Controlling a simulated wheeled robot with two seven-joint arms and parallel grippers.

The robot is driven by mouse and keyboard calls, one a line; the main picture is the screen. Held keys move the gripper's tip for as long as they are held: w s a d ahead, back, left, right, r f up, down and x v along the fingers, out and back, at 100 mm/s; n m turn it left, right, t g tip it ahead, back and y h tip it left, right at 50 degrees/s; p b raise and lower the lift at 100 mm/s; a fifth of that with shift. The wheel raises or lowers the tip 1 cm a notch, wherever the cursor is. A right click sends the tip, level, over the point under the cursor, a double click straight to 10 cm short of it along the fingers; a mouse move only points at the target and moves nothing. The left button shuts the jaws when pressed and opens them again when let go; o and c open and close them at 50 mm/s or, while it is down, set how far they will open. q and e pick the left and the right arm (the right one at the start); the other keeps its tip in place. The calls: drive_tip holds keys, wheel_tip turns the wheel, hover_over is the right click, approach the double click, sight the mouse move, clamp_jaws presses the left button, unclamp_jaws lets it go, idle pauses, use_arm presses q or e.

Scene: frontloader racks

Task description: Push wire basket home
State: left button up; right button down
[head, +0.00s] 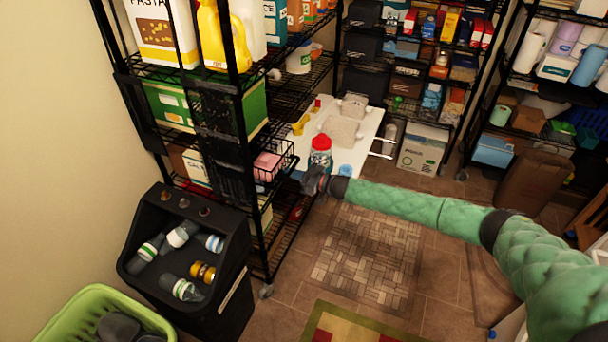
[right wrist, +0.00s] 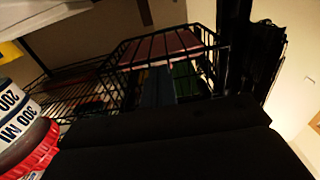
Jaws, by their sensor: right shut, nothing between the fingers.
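A black wire basket (head: 286,161) with a pink item in it sits on a shelf of the left black rack. Its front end sticks out past the shelf edge. In the right wrist view the wire basket (right wrist: 122,52) shows close beyond my gripper, with a reddish item and darker items behind its wires. My right gripper (head: 307,182) is shut and empty, just to the right of and a little below the basket's front. I cannot tell whether it touches the wires. In the right wrist view its dark body (right wrist: 175,140) fills the lower part. My left gripper is not in view.
A black bin of bottles (head: 230,250) stands at lower left.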

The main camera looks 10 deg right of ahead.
sight(268, 166)
drive_tip(key=shift+b+x, duration=1.2)
drive_tip(key=shift+x, duration=2.1)
drive_tip(key=shift+w+a, duration=0.15)
drive_tip(key=shift+a, duration=0.1)
drive_tip(key=shift+b+x, duration=0.65)
drive_tip(key=shift+x, duration=0.55)
drive_tip(key=shift+p+v, duration=0.7)
drive_tip(key=shift+v, duration=0.8)
drive_tip(key=shift+p+v, duration=0.9)
drive_tip(key=shift+v, duration=2.15)
